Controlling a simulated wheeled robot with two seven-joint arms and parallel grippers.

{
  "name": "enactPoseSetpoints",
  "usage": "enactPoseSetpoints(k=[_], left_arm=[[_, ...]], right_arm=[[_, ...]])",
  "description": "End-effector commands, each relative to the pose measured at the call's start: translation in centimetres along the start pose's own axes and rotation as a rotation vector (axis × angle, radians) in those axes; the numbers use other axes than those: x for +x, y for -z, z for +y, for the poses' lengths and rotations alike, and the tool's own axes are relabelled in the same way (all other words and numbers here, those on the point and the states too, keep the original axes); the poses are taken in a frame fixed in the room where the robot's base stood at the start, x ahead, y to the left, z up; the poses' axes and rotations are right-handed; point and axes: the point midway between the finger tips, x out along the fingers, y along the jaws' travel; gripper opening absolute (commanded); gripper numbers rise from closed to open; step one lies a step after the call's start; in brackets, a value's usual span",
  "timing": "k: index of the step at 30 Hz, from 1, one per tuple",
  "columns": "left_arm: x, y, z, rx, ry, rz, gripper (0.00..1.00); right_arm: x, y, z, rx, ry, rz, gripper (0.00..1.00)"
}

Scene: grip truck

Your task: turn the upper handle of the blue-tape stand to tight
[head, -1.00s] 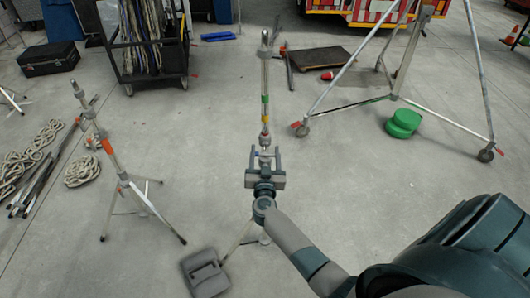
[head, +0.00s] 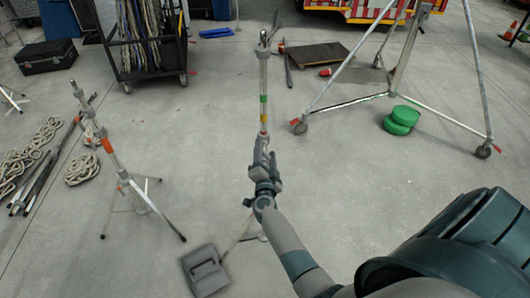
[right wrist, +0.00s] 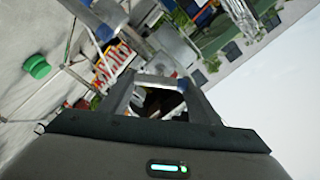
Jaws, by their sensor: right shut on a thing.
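A stand (head: 263,85) with a slim pole rises straight ahead of me in the head view, with green and yellow bands on it and a red part lower down. My right gripper (head: 263,148) is at the pole's lower part, turned edge-on, and is shut on the upper handle. The gripper hides the handle and most of the blue tape in the head view. In the right wrist view, a small blue patch (right wrist: 181,84) shows by the right finger, and the fingers frame a dark gap. My left gripper is not in view.
Another stand (head: 118,165) with orange tape is at the left, beside coiled rope (head: 82,169). A large wheeled tripod (head: 395,95) and green discs (head: 401,120) are at the right. Floor between is clear.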

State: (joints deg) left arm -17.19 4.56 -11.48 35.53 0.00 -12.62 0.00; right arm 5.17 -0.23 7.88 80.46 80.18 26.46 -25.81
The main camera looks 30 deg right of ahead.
Motion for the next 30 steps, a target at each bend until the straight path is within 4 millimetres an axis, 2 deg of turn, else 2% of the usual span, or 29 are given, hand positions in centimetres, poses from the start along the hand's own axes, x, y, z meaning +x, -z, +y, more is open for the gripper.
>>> enactPoseSetpoints(k=[9,15,30], left_arm=[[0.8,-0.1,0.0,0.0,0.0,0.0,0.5],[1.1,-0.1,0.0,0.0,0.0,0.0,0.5],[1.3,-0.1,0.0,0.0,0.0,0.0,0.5]], right_arm=[[0.0,-0.1,0.3,0.283,-0.001,0.001,0.34],[0.0,-0.1,0.4,0.404,0.0,0.002,0.34],[0.0,-0.1,0.3,0.487,0.001,0.0,0.34]])
